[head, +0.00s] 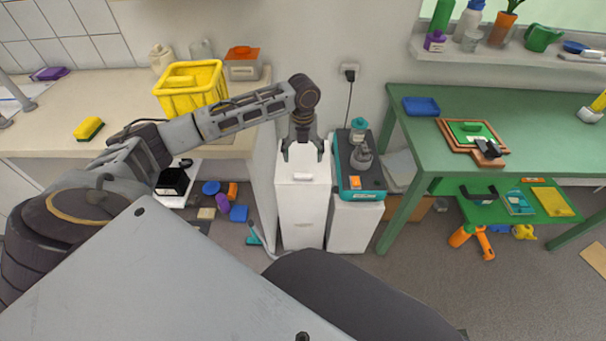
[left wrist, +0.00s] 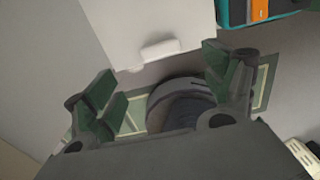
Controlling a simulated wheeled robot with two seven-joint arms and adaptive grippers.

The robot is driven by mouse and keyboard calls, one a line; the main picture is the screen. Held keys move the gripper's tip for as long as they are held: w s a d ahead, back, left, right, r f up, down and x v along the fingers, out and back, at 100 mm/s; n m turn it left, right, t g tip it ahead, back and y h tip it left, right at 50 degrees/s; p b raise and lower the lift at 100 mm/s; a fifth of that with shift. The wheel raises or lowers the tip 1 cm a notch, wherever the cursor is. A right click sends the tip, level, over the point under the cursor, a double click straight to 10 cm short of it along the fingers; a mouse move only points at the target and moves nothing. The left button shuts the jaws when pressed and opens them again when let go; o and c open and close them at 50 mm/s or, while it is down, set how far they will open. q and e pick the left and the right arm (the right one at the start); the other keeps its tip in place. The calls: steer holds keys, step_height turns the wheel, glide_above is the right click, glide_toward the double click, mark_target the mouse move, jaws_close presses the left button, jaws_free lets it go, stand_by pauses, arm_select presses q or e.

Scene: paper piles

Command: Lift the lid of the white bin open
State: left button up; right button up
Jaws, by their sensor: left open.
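The white bin (head: 302,212) stands on the floor between the beige counter and a second white box. Its lid (head: 303,170) looks closed, with a small white handle tab (head: 303,177) at the front edge. The lid (left wrist: 150,22) and tab (left wrist: 160,49) also show in the left wrist view. My left gripper (head: 304,154) points down above the lid, fingers spread and empty. In the left wrist view its fingers (left wrist: 160,88) are wide apart, and the tab lies beyond them, apart from both. My right gripper is in neither view.
A teal tray (head: 361,185) with bottles stands on a white box (head: 353,225) right of the bin. The counter (head: 130,90) bears a yellow basket (head: 190,85). A green table (head: 400,140) is at right. The floor before the bin is partly hidden by my body.

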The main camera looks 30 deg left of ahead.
mark_target(303, 175)
arm_select(q)
step_height(303, 175, down, 8)
steer(key=shift+r+b, duration=0.1)
steer(key=shift+b, duration=0.9)
steer(key=shift+f, duration=0.95)
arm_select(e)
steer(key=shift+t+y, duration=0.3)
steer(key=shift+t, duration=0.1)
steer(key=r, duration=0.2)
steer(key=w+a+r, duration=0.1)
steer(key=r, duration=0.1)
arm_select(q)
steer(key=c, duration=1.5)
steer(key=shift+o, duration=0.2)
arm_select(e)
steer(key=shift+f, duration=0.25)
arm_select(q)
steer(key=shift+r, duration=0.1)
